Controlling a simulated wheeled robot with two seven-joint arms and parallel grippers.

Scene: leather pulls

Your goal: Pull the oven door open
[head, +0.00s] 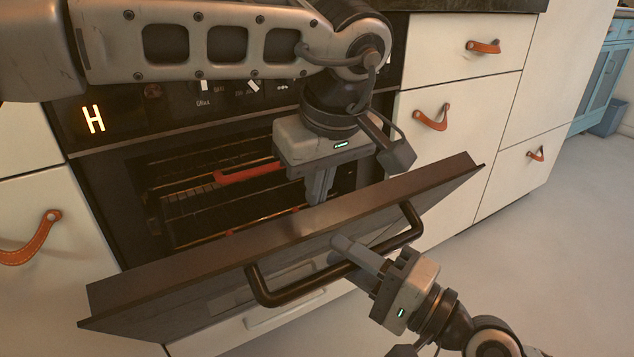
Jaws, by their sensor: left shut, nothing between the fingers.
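The oven door (215,265) is partly open, tilted out from the top with a gap behind its upper edge. Its dark bar handle (300,290) runs across the front. My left gripper (318,196) is shut and empty, pointing down at the gap behind the door's top edge; its tips are partly hidden by the door. My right gripper (340,246) is at the middle of the handle, its fingers crossing the bar. I cannot tell whether they are closed around it.
Racks (225,195) with a red strip show inside the oven cavity. White drawers with leather pulls (432,118) stand to the right, and another leather pull (30,240) is at the left. The floor (560,240) at the right is clear.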

